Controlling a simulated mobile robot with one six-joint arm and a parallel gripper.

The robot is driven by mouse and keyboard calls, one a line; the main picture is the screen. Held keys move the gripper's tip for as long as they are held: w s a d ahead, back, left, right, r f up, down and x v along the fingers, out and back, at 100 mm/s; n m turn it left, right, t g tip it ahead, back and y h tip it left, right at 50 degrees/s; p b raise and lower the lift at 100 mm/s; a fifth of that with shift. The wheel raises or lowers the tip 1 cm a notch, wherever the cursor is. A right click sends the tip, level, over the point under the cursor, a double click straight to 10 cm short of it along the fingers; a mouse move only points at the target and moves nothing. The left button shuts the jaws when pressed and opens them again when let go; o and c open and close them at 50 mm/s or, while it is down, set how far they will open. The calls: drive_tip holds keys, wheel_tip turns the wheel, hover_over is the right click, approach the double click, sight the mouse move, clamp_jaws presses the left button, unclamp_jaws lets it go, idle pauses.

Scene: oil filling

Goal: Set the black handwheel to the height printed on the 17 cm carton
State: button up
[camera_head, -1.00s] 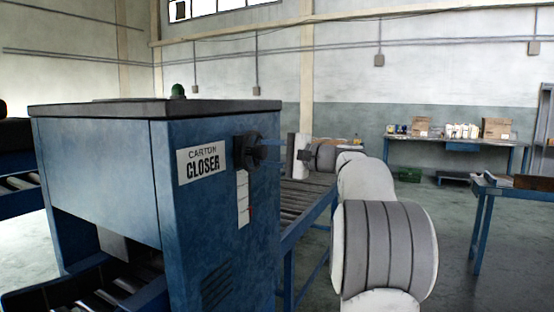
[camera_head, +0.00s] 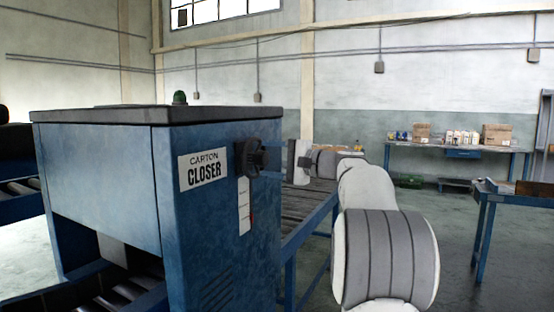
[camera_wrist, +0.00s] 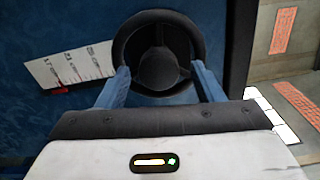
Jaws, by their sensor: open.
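The black handwheel (camera_head: 250,157) is on the right side of the blue carton closer (camera_head: 105,185). In the wrist view the handwheel (camera_wrist: 158,52) faces me, with its round hub and rim in sight. My gripper (camera_wrist: 163,75) is open, its two blue fingers spread at the lower left and lower right of the rim; I cannot tell whether they touch it. In the head view my gripper (camera_head: 272,158) is level with the wheel. A white scale (camera_wrist: 72,66) with a red mark lies left of the wheel; its figures are too small to read. I cannot make out the 17 cm carton.
A roller conveyor (camera_head: 310,207) runs behind the closer, beneath my arm. A bench (camera_head: 460,152) with cartons and bottles stands at the back wall. Another blue table (camera_head: 515,195) is at the right, with open floor between.

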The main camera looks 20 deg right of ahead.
drive_tip(key=v, duration=0.7)
drive_tip(key=shift+s+d, duration=0.3)
